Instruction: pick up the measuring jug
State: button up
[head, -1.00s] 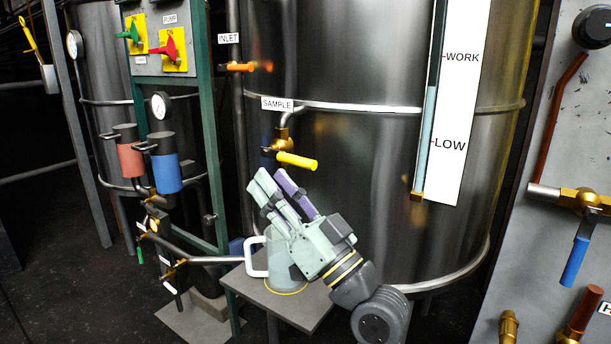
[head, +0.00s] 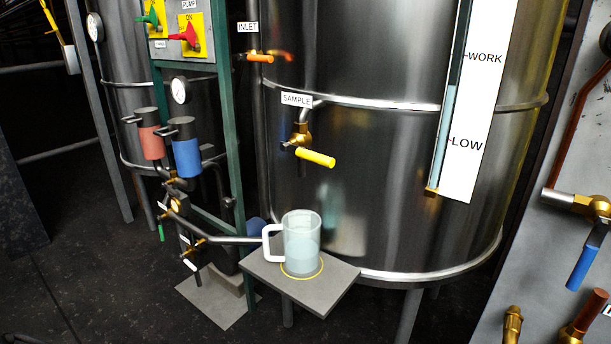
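The measuring jug (head: 303,242) is a translucent pale cup with a white handle on its left side. It stands upright on a small grey stand (head: 335,284), inside a yellow ring marked on the top. It seems to hold some pale liquid. The sample tap (head: 301,140) with its yellow handle (head: 315,157) is above the jug on the tank. My gripper is not in the head view.
The large steel tank (head: 375,170) rises right behind the stand. A grey pipe (head: 225,239) runs close to the jug's left. Red and blue cylinders (head: 187,158) hang at left, and a valve panel (head: 560,235) stands at right. Space in front of the stand is clear.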

aim_at(300, 228)
jog(key=z, duration=2.05)
jog(key=u, duration=2.1)
jog(key=i+j+u, duration=0.25)
jog(key=j+u, duration=0.25)
